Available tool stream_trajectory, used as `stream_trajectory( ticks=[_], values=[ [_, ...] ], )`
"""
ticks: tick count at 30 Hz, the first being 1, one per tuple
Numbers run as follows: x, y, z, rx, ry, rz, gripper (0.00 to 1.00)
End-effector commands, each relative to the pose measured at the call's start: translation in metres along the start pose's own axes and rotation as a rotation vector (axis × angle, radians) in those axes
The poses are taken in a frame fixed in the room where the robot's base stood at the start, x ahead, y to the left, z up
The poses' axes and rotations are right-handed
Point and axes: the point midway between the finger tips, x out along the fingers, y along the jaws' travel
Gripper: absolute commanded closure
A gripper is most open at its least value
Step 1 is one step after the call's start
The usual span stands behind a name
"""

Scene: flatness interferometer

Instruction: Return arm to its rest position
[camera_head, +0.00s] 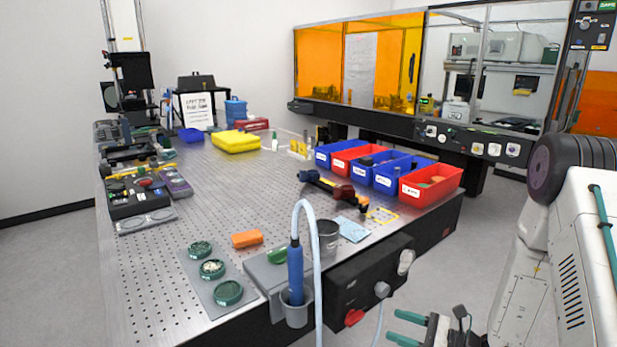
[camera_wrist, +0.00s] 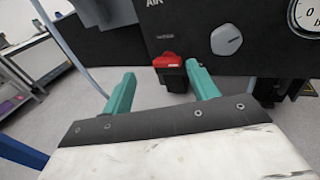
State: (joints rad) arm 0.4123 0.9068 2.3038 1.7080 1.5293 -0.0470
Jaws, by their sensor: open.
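My gripper (camera_head: 394,326) is low at the bottom of the head view, in front of the bench and right of the black control panel (camera_head: 362,283). Its two teal fingers stand apart with nothing between them. In the wrist view the open gripper (camera_wrist: 160,75) points toward the dark panel, with a red knob (camera_wrist: 168,62) beyond the fingertips. I cannot tell whether a finger touches the panel. My white arm comes in from the right side of the head view.
The perforated optical bench (camera_head: 190,232) holds blue and red bins (camera_head: 431,186), an orange block (camera_head: 246,239) and green round dishes (camera_head: 229,292). A blue handpiece (camera_head: 295,272) with a pale hose (camera_head: 313,225) stands in a holder at the bench's front edge. Grey floor (camera_head: 440,265) is free beside the bench.

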Motion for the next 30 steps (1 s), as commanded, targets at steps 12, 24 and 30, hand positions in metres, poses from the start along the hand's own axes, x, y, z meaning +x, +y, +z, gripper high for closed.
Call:
stream_trajectory(
  ticks=[12,24,30],
  values=[
    [-0.026,0.12,0.106,-0.404,0.16,0.717,0.41],
    [-0.105,0.183,0.17,-0.944,0.473,1.265,0.41],
    [-0.142,0.192,0.201,-1.22,0.665,1.437,0.41]
  ],
)
